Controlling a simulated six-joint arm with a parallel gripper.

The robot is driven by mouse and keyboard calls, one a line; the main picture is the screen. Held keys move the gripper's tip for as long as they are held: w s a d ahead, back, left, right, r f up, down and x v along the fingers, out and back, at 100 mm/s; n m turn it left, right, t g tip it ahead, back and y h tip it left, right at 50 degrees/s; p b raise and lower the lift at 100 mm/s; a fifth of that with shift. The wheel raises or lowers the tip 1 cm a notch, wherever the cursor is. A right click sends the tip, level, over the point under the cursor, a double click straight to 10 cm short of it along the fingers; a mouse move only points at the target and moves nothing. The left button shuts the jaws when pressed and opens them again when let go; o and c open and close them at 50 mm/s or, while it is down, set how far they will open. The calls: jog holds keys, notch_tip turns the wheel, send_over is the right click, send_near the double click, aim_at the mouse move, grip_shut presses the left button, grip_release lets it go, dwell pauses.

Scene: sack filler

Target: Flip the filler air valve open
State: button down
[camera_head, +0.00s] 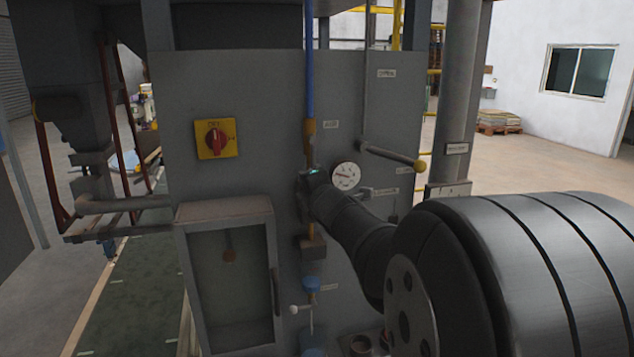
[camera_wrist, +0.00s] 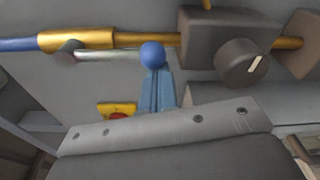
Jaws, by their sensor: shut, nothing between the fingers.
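The air valve has a brass body (camera_wrist: 75,39) on a blue pipe, which also shows in the head view (camera_head: 310,128). In the wrist view its grey lever (camera_wrist: 105,56) runs roughly along the pipe and ends in a blue ball knob (camera_wrist: 152,55). My gripper's bluish fingers (camera_wrist: 156,74) are together and empty, with their tips close to the ball. I cannot tell whether they touch it. In the head view my gripper (camera_head: 310,176) is in front of the panel below the brass body, and the lever is hidden there.
A dark regulator with a round knob (camera_wrist: 246,63) sits beside the lever on the brass line. The panel carries a red switch on a yellow plate (camera_head: 216,138), a gauge (camera_head: 345,176) and a protruding bar (camera_head: 392,155). A framed box (camera_head: 228,210) stands out at lower left.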

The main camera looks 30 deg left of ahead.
dwell(0.6)
jog(key=s+d, duration=0.4)
jog(key=s, duration=0.4)
jog(key=shift+d+f, duration=0.3)
jog(key=shift+a, duration=0.1)
dwell(0.4)
jog(key=w+a+r+m, duration=0.3)
jog(key=w+a+m, duration=0.1)
jog(key=a+m, duration=0.2)
jog(key=shift+w+a+t+y, duration=0.3)
jog(key=shift+w+a, duration=0.1)
jog(key=shift+a, duration=0.4)
dwell(0.3)
